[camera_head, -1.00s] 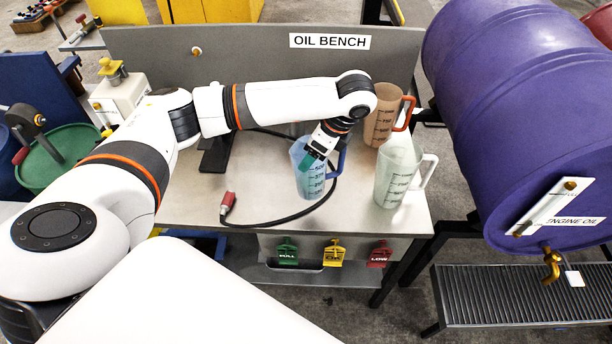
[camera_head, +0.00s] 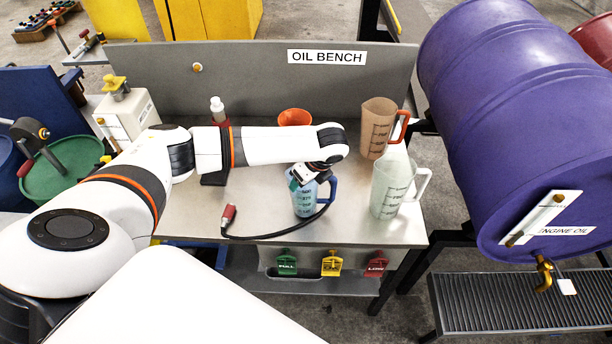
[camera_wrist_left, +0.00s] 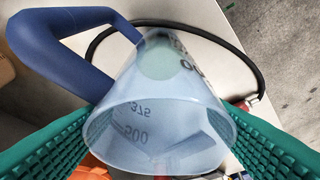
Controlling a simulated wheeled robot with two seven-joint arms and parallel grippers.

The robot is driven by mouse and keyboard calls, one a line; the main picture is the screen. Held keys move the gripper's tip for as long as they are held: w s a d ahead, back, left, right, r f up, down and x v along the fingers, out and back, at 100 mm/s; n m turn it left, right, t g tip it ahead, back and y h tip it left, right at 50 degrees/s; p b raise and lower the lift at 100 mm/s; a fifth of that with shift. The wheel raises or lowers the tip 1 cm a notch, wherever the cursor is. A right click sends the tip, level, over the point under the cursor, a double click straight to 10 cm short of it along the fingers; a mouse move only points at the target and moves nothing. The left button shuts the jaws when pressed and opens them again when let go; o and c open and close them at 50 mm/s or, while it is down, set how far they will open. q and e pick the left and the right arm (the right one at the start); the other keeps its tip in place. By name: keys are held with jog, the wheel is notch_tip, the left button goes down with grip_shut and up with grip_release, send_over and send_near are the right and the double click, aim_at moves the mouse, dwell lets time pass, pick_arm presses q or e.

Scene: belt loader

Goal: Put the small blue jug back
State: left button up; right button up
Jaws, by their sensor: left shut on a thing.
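The small blue jug (camera_head: 306,204) is translucent with a dark blue handle and dark scale marks. In the head view it stands about upright at the middle front of the oil bench (camera_head: 190,215). I cannot tell whether its base touches the top. My left gripper (camera_head: 301,177) is shut on it near its rim. In the left wrist view the jug (camera_wrist_left: 160,120) lies between the two green ribbed finger pads, its handle at upper left and its mouth towards the camera. My right gripper is not in view.
A black hose with a red end (camera_head: 229,213) lies beside the jug. A larger clear jug (camera_head: 390,190) and a brown jug with an orange handle (camera_head: 377,130) stand to the right. An orange funnel (camera_head: 295,117) is behind my arm. The front left of the bench is clear.

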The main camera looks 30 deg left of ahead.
pick_arm(q)
jog(key=shift+f, duration=0.35)
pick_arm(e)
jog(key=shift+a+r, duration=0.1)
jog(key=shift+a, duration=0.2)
pick_arm(q)
jog(key=o, duration=1.6)
jog(key=shift+c, duration=0.2)
jog(key=b+v, duration=0.2)
jog(key=v, duration=1)
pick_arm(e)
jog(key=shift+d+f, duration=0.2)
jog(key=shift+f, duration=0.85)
pick_arm(q)
jog(key=shift+d, duration=0.1)
